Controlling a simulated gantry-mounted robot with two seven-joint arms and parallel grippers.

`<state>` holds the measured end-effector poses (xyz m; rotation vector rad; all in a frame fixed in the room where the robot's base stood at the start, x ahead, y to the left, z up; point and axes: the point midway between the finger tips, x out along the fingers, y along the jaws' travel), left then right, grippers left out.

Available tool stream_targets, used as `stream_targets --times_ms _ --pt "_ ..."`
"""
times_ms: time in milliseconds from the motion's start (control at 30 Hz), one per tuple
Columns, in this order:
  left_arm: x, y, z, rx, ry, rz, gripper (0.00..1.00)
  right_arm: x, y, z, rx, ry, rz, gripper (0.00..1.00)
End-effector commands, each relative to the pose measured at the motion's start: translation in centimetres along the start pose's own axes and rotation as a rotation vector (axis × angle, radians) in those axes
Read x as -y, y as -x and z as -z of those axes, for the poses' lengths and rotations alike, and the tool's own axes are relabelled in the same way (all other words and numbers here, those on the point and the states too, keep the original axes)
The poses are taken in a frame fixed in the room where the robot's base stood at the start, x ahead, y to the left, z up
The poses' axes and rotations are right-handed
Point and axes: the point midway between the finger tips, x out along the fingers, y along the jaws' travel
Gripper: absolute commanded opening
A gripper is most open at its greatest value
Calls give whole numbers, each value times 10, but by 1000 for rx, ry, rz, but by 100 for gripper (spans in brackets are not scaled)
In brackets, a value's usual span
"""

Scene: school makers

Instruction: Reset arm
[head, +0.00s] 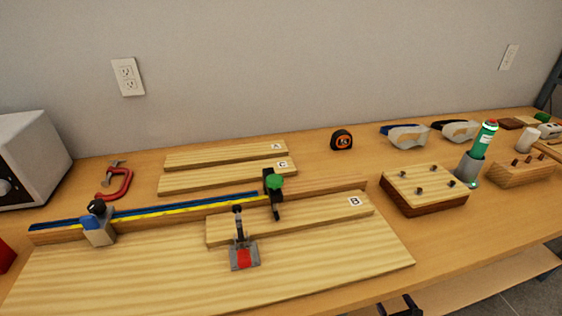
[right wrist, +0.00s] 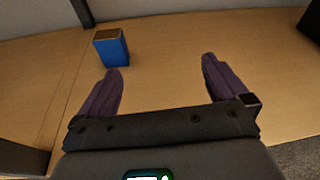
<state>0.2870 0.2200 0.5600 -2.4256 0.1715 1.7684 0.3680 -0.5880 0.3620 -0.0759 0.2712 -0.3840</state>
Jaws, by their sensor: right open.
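My right gripper (right wrist: 163,65) is open in the right wrist view, with its two purple fingers wide apart and nothing between them. A wooden surface lies beyond the fingers. A blue block with a brown top (right wrist: 111,48) stands there, ahead of the left finger and apart from it. In the head view a small dark part (head: 401,306) shows at the bottom edge, in front of the workbench (head: 330,290); I cannot tell which part of an arm it is. My left gripper is in neither view.
A large board with a toggle clamp (head: 244,255), board B (head: 300,220) and a fence with a blue stop (head: 98,230) fill the bench front. Boards A (head: 225,154) and C (head: 225,176) lie behind.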

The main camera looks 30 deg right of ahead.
Motion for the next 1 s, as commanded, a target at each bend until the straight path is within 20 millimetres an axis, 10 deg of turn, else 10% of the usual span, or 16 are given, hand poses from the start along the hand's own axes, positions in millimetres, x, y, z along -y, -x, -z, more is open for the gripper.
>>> stream_targets --times_ms 333,733,1000 --pt "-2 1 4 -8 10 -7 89 94 -22 -63 62 156 38 100" --pt "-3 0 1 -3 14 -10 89 -1 9 -16 -221 -718 297 100" --pt "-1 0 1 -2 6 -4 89 -104 73 -65 -406 -1361 573 100"
